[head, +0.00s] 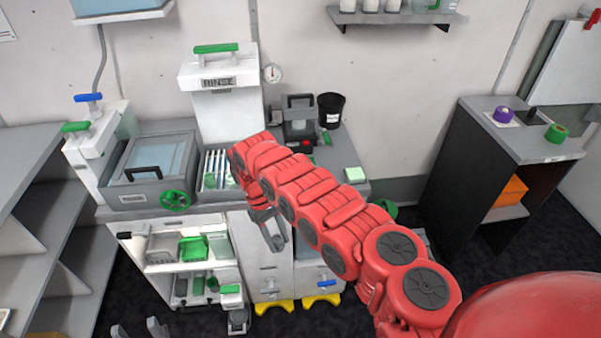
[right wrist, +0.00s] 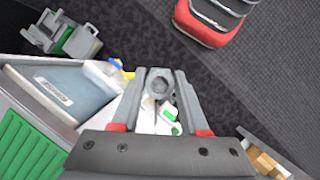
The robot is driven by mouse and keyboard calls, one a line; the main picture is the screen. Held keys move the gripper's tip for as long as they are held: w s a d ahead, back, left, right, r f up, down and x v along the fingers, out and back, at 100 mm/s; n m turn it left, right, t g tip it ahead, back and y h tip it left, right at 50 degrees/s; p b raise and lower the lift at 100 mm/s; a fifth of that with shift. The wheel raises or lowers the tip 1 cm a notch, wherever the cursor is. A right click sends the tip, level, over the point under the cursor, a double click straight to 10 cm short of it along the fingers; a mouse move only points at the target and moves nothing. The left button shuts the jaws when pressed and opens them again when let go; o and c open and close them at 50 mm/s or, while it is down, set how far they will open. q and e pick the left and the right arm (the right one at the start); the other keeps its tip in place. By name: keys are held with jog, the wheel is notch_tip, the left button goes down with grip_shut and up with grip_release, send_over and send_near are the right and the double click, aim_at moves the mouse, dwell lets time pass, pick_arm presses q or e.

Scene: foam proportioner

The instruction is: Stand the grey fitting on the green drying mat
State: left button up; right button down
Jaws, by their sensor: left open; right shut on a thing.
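My right gripper (head: 274,238) hangs in front of the counter in the head view. In the right wrist view its fingers (right wrist: 158,98) are shut on the grey fitting (right wrist: 159,82), a short piece with a round opening. In the head view I cannot make out the fitting clearly at the fingers. A green ribbed surface, which looks like the drying mat (right wrist: 24,148), lies at the lower left of the right wrist view, apart from the fitting. I cannot place it surely in the head view. My left gripper (head: 138,329) is open and empty at the bottom edge.
The counter holds a grey lidded basin (head: 150,165), the RINSE unit (head: 222,112), a black cup (head: 330,108) and a rack of white strips (head: 216,170). A green bin (head: 193,249) sits on the shelf below. A dark side stand (head: 470,160) is at right.

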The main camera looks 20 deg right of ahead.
jog(key=w+d+r+n+t+h+p, duration=0.1)
jog(key=w+d+n, duration=0.3)
jog(key=shift+w+d+n, duration=0.2)
jog(key=shift+d+n, duration=0.1)
jog(key=shift+d, duration=0.05)
dwell(0.4)
jog(key=shift+w+d+r, duration=0.1)
